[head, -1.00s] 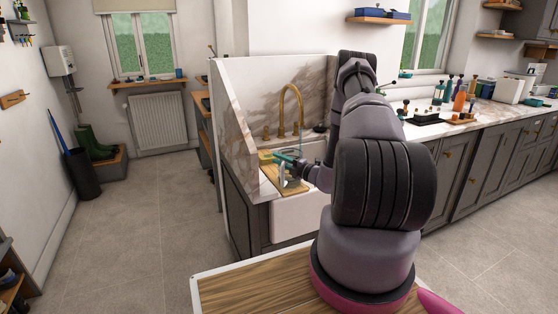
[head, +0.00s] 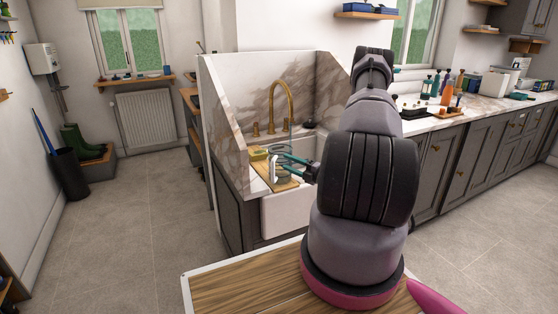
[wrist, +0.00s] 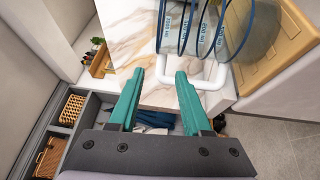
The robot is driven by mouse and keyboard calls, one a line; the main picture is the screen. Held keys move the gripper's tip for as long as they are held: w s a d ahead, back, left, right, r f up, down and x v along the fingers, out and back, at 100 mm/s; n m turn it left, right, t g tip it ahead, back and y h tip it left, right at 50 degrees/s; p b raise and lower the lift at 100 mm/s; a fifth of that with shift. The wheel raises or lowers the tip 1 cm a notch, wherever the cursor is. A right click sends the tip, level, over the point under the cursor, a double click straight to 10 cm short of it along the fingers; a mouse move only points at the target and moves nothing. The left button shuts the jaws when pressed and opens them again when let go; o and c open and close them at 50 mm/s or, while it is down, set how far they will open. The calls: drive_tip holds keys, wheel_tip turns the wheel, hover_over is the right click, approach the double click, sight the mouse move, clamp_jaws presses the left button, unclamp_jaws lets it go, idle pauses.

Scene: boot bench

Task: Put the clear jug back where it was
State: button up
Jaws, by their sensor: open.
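The clear jug (head: 281,170) stands on a wooden board (head: 287,186) at the sink's left side. In the wrist view the jug (wrist: 205,28) has blue lines and markings, and its white handle (wrist: 212,80) points toward my gripper. My gripper (wrist: 160,74) has two teal fingers, open with nothing between them. The right fingertip is very close to the handle; I cannot tell whether they touch. In the head view my gripper (head: 292,163) is beside the jug, with the fingers partly over it.
A yellow item (head: 258,153) lies behind the jug. The brass tap (head: 284,103) rises over the white sink (head: 283,216), and a marble splashback (head: 226,112) stands at the left. In the wrist view, marble counter (wrist: 140,40) is bare beside the jug, with baskets (wrist: 72,110) on shelves below.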

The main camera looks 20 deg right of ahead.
drive_tip(key=s+a+r+n+g+y, duration=0.2)
drive_tip(key=s+a+r+n+g, duration=0.3)
drive_tip(key=a+r+n+g, duration=0.5)
drive_tip(key=s+a+r+n+g+y, duration=0.1)
drive_tip(key=s+a+r+n+g, duration=0.55)
drive_tip(key=r+n, duration=0.8)
drive_tip(key=s+a+r+n+t+h, duration=0.2)
drive_tip(key=s+r+n+t+h, duration=0.5)
drive_tip(key=s+r+n, duration=0.8)
drive_tip(key=shift+s+r+n+h, duration=0.4)
drive_tip(key=shift+s+n+h, duration=0.35)
drive_tip(key=shift+n+h, duration=1.15)
drive_tip(key=shift+y, duration=0.3)
